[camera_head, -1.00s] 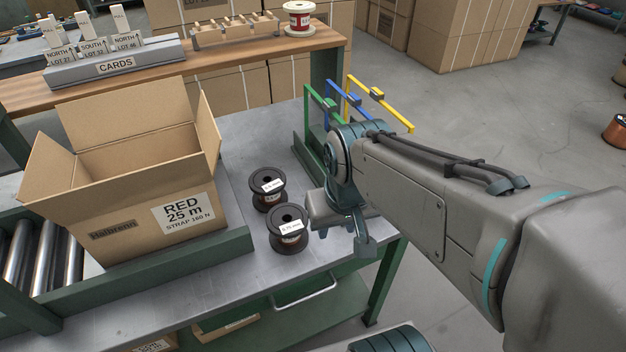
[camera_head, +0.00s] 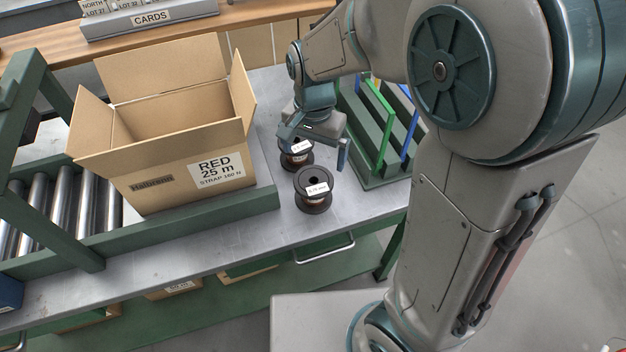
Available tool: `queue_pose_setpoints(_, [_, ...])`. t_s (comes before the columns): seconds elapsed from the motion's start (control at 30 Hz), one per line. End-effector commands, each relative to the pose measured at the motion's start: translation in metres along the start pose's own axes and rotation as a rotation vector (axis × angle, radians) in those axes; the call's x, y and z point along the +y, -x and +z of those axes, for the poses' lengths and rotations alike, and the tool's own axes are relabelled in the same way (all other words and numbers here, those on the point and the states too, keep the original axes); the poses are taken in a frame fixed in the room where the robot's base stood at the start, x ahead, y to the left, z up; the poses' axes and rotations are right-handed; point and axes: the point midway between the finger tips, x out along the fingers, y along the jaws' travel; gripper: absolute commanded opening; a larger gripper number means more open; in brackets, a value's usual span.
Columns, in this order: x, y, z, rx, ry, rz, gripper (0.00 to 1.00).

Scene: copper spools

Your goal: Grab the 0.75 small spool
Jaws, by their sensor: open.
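Two small dark spools with white labels stand upright on the grey bench top. The front spool (camera_head: 313,192) is in full view; its label seems to read 0.75 mm. The rear spool (camera_head: 296,159) is partly hidden under my gripper, and its label is too small to read surely. My gripper (camera_head: 316,144) points down, open and empty, over the rear spool and just behind the front one. One finger is at the rear spool's upper left, the other to its right. I cannot tell whether a finger touches it.
An open cardboard box (camera_head: 150,179) marked RED 25 m stands on the roller conveyor (camera_head: 62,215) to the left. A rack with green and blue bars (camera_head: 376,125) stands close to the right. A wooden shelf (camera_head: 247,22) runs behind. The bench front is clear.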

Motion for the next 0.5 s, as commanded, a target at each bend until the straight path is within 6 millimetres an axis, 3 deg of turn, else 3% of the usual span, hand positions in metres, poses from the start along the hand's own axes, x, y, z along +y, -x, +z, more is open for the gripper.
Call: queue_pose_setpoints(0.5, [-0.002,-0.081,-0.001,-0.001,-0.009,0.007,1.00])
